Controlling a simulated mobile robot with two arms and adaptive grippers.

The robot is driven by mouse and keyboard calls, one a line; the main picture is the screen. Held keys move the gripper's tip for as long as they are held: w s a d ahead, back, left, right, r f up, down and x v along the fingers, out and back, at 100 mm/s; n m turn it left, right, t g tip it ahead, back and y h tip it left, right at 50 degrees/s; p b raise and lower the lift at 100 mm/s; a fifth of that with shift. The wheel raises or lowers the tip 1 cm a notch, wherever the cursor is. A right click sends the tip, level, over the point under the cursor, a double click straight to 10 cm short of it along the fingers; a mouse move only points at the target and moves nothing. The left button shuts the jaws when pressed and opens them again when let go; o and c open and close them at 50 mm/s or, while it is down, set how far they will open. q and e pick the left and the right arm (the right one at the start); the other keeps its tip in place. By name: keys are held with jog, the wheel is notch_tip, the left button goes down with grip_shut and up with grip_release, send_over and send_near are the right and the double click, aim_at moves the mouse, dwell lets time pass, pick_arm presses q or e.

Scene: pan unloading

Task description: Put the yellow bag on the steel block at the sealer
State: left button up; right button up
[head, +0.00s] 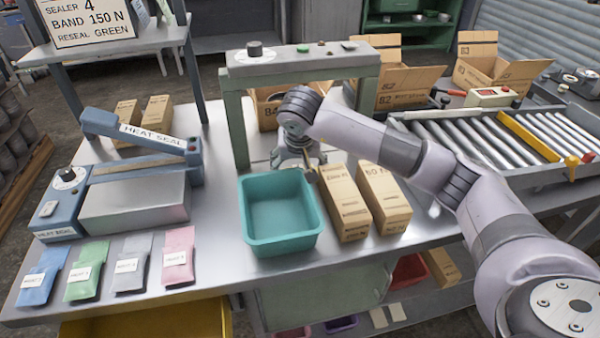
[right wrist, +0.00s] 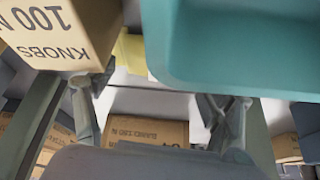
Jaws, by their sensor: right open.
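The heat sealer (head: 140,135) stands at the left of the table. The bare steel block (head: 135,205) sits in front of its arm. My right gripper (head: 295,160) is behind the teal bin (head: 280,242), near the far ends of two long cartons. In the right wrist view my right gripper (right wrist: 153,95) is open and empty. A small yellow piece (right wrist: 135,52), possibly the yellow bag, shows there beyond the fingers, between a carton and the teal bin. Most of it is hidden, and I cannot see it in the head view. My left gripper is not in view.
Blue (head: 42,275), green (head: 86,270), grey (head: 130,263) and pink (head: 178,255) bags lie along the front left edge. A green gantry (head: 300,62) stands over my right gripper. Two cartons (head: 345,203) stand right of the bin. A roller conveyor (head: 500,145) is at right.

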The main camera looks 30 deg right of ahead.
jog(key=shift+w+d+f, duration=0.15)
jog(key=shift+w+f, duration=0.05)
jog(key=shift+f, duration=0.35)
jog(key=shift+c, duration=0.5)
jog(key=c, duration=0.9)
jog(key=shift+c, duration=0.7)
jog(key=shift+r, duration=0.15)
